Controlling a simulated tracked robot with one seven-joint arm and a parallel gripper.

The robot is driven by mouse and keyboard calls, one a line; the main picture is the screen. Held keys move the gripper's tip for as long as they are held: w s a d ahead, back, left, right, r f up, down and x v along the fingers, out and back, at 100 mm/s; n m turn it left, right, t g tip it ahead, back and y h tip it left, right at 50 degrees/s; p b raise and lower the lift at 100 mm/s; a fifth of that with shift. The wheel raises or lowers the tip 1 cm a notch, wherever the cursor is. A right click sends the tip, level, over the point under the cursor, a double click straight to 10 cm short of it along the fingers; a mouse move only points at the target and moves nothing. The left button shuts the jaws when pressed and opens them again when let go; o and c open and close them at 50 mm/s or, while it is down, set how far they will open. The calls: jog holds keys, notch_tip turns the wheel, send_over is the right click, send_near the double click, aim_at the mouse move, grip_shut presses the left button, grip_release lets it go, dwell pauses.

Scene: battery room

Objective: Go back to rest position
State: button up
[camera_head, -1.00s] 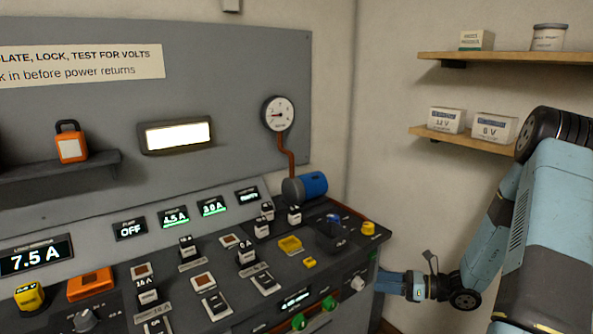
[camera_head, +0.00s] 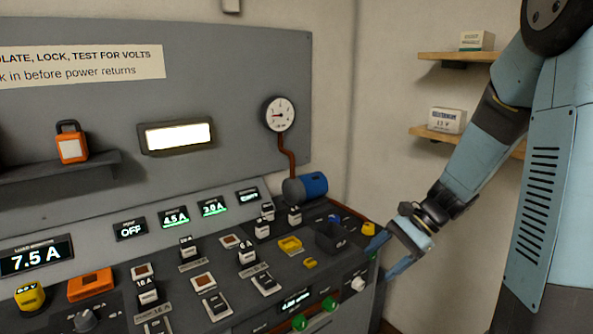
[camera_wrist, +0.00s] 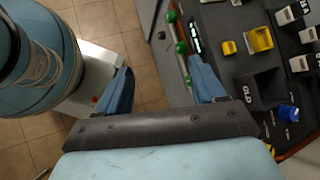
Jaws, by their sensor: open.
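My gripper (camera_head: 384,257) is at the right front corner of the control console (camera_head: 340,285) in the head view. Its blue fingers are apart and hold nothing. In the wrist view my gripper (camera_wrist: 160,90) shows its two blue fingers spread wide, with tiled floor and the console's front edge between and beyond them. The right finger is close to the console edge; I cannot tell whether it touches. My arm comes down from the upper right.
The console carries several switches, green knobs (camera_head: 329,303), a yellow block (camera_head: 290,244) and a blue cylinder (camera_head: 305,187). Shelves with boxes (camera_head: 447,120) hang on the right wall behind my arm. Open tiled floor (camera_wrist: 100,30) lies beside the console.

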jog(key=s+d+r+n+t+h, duration=0.3)
jog(key=s+r+n+t+h, duration=0.3)
jog(key=s+r+n, duration=0.5)
jog(key=s+r+h, duration=0.2)
jog(key=s+r, duration=0.1)
jog(key=r, duration=0.3)
jog(key=shift+s+d+t+h, duration=0.15)
jog(key=shift+s+t+h, duration=0.1)
jog(key=shift+t+h, duration=0.05)
dwell(0.4)
